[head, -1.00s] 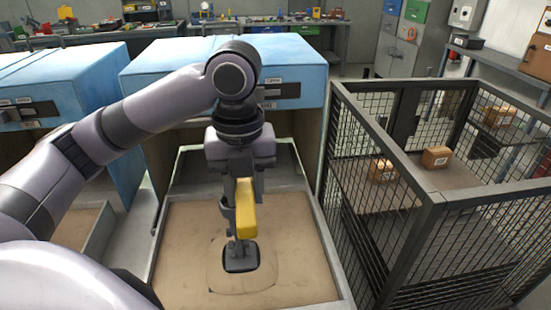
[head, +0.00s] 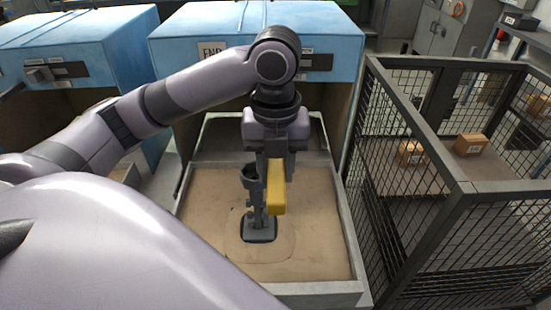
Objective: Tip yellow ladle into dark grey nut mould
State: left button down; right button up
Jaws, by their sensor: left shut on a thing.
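My left gripper (head: 270,165) points down over the sand bed and is shut on the yellow ladle (head: 277,190). The ladle shows as a yellow bar hanging below the wrist; its bowl cannot be clearly told apart. A small dark grey cup shape (head: 250,172) shows just left of the yellow bar. A dark grey squarish piece (head: 259,237), likely the nut mould, sits in the sand below the gripper. I cannot tell whether the ladle touches it. My right gripper is out of view.
The sand bed (head: 205,245) lies in a grey-rimmed tray (head: 357,245). Blue cabinets (head: 190,40) stand behind. A dark mesh cage (head: 455,185) with brown boxes (head: 470,143) stands close on the right. The bed around the mould is clear.

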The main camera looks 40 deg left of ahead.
pick_arm(q)
jog(key=shift+f, duration=0.75)
jog(key=shift+w+d+t+h, duration=0.1)
jog(key=shift+t+h, duration=0.5)
jog(key=shift+h, duration=0.1)
jog(key=shift+d+f+t+h+b, duration=0.1)
jog(key=shift+t+h+b, duration=0.65)
jog(key=shift+b, duration=0.3)
jog(key=shift+t+h+b, duration=0.35)
jog(key=shift+h+b, duration=0.2)
jog(key=shift+b, duration=0.45)
jog(key=shift+t+h+b, duration=0.8)
jog(key=shift+h+b, duration=0.1)
jog(key=shift+b, duration=1.65)
